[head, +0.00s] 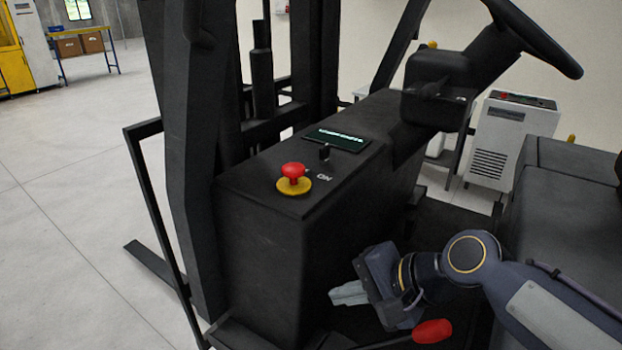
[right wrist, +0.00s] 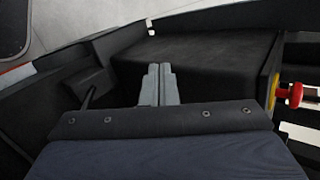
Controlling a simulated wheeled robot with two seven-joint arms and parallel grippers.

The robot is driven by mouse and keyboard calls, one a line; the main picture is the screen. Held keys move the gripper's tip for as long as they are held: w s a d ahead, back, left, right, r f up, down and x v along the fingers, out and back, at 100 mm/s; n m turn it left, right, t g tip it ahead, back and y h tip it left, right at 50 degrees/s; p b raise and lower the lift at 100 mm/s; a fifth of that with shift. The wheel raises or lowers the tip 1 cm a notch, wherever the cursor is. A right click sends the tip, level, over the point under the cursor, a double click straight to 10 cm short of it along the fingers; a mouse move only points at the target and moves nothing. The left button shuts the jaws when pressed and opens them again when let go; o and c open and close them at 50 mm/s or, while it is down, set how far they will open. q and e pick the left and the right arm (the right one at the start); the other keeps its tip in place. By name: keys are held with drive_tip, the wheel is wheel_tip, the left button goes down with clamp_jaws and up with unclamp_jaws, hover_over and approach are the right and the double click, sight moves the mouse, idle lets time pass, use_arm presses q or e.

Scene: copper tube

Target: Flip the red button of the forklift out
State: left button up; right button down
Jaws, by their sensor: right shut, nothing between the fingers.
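The red button (head: 293,170) is a mushroom knob on a yellow base, on top of the forklift's black console (head: 250,195). It stands up from the panel, beside a printed "ON" label. In the right wrist view the red button (right wrist: 295,95) shows at the right edge, seen from the side. My right gripper (head: 335,296) is shut and empty. It is low beside the console's right side, below and to the right of the button, apart from it. Its closed fingers (right wrist: 158,85) point at the dark console side in the right wrist view. My left gripper is not in view.
A black key switch (head: 324,152) and a small display (head: 337,139) sit behind the button. The steering wheel (head: 535,40) and its column are at upper right, the seat (head: 560,200) at right. A red-knobbed lever (head: 432,331) is close below my right gripper. The mast (head: 190,130) stands left.

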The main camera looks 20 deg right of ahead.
drive_tip(key=w+d+r+m+t, duration=0.2)
drive_tip(key=w+d+r+m, duration=0.1)
drive_tip(key=w+r+m, duration=0.5)
drive_tip(key=m+t+p, duration=0.1)
drive_tip(key=m+t, duration=0.1)
drive_tip(key=m, duration=0.6)
approach(296, 183)
drive_tip(key=s+d, duration=0.2)
drive_tip(key=s, duration=0.1)
drive_tip(key=shift+d+r+y, duration=0.1)
drive_tip(key=shift+r+y, duration=0.15)
drive_tip(key=shift+y, duration=0.15)
drive_tip(key=shift+w, duration=0.1)
drive_tip(key=x, duration=1)
drive_tip(key=shift+r, duration=0.2)
